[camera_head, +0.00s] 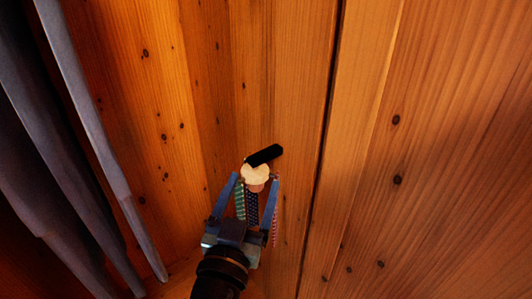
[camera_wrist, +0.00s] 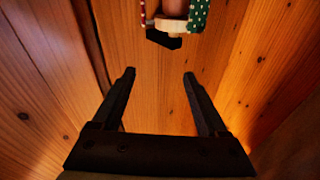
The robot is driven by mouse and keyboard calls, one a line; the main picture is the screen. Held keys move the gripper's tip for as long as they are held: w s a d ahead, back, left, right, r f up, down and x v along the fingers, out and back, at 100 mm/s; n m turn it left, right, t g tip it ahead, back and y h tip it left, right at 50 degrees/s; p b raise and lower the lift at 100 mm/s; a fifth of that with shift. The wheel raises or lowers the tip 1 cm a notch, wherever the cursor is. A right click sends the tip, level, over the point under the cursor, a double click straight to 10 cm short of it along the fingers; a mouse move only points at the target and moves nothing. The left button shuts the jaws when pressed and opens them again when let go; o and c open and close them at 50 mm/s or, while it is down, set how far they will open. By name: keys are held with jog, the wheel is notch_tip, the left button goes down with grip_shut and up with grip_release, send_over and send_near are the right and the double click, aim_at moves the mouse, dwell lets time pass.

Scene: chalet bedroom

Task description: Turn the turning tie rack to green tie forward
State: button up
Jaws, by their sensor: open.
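The tie rack has a pale round wooden top (camera_head: 255,173) with a black bar (camera_head: 264,155) at its far side. In the head view a green tie (camera_head: 240,201) hangs on the left, a dark dotted tie (camera_head: 252,208) in the middle and a red tie (camera_head: 274,224) on the right. In the wrist view the rack's wood (camera_wrist: 175,25) is at the top edge, with the green dotted tie (camera_wrist: 199,14) right and the red tie (camera_wrist: 151,8) left. My gripper (camera_wrist: 159,73) is open and empty. Its fingers appear either side of the rack in the head view, but the wrist view shows the rack beyond the fingertips.
Knotty wooden panels (camera_head: 420,150) surround the rack, with a dark seam (camera_head: 325,120) to its right. Long grey hanging cloths (camera_head: 60,150) fill the left of the head view. The space between the cloths and the rack looks clear.

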jog(key=g+p, duration=0.1)
jog(key=p, duration=0.1)
send_near(253, 186)
jog(key=x, duration=1.1)
jog(key=shift+w+d+p, duration=0.1)
jog(key=shift+w+p, duration=0.25)
jog(key=shift+n, duration=0.3)
grip_shut()
